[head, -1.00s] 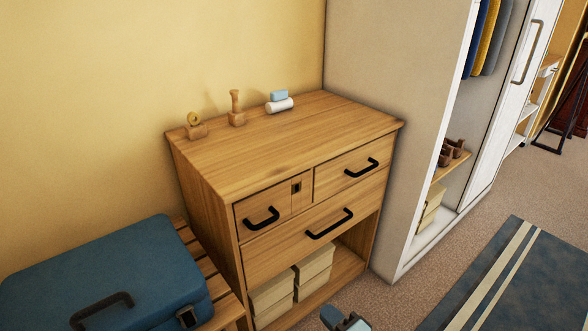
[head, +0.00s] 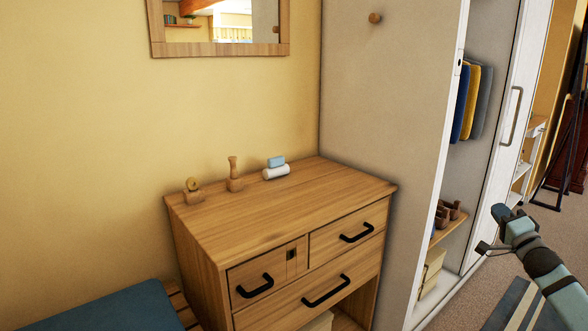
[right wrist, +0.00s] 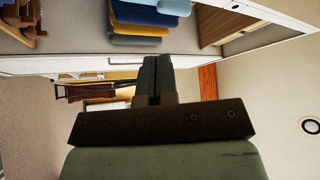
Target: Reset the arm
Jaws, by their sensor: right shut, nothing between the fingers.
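My right arm comes in from the lower right in the head view, and its gripper (head: 485,248) is in front of the open wardrobe. In the right wrist view the two fingers of the right gripper (right wrist: 153,78) lie together with nothing between them. The gripper is in the air and does not appear to touch anything. My left gripper is not in view.
A wooden dresser (head: 280,219) with black handles stands against the yellow wall. Small wooden items and a white roll (head: 276,172) are on it. The wardrobe (head: 384,130) stands at right, with clothes (head: 464,103) inside.

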